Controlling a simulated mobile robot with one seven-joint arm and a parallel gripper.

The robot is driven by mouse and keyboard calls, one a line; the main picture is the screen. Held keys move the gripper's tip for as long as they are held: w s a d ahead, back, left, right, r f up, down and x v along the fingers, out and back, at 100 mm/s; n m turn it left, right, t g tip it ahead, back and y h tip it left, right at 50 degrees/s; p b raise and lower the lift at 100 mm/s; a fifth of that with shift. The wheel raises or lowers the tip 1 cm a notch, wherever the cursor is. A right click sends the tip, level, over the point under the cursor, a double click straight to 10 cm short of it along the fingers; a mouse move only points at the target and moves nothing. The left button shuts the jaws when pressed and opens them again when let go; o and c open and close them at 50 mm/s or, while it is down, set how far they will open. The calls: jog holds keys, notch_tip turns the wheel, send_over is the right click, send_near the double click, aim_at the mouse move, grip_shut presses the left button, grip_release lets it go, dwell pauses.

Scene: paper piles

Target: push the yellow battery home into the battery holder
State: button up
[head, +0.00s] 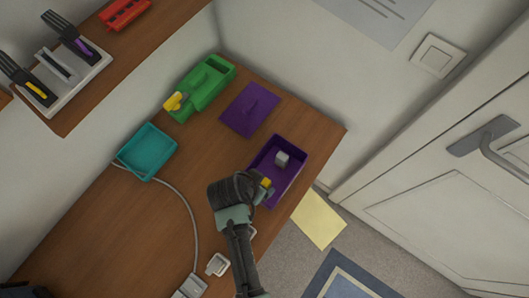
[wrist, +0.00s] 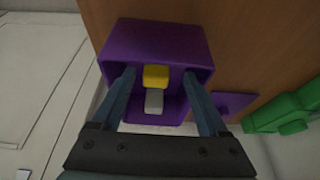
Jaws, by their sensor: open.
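My gripper (head: 262,186) is over the front end of an open purple box (head: 292,182). In the wrist view my gripper (wrist: 160,74) is open, its two fingers apart on either side of a yellow block (wrist: 156,76) and a grey block (wrist: 154,101) in the purple box (wrist: 160,38). I cannot tell whether the fingers touch anything. A green holder-like piece (head: 205,88) lies farther back on the table, with a yellow part (head: 175,101) at its left end. I cannot tell for sure which yellow piece is the battery. The green piece (wrist: 284,115) shows partly in the wrist view.
A flat purple panel (head: 250,110) lies between the green piece and the box. A teal tray (head: 148,152) and a white cable (head: 184,205) lie to the left. A shelf (head: 140,52) with tools is at upper left.

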aim_at(267, 180)
jog(key=shift+w+d+x, duration=0.1)
jog(key=shift+d+x, duration=0.15)
jog(key=shift+x, duration=1.05)
jog(key=shift+w+d+x, duration=0.15)
jog(key=shift+d+x, duration=0.05)
jog(key=shift+x, duration=1.15)
jog(key=shift+r, duration=0.2)
grip_shut()
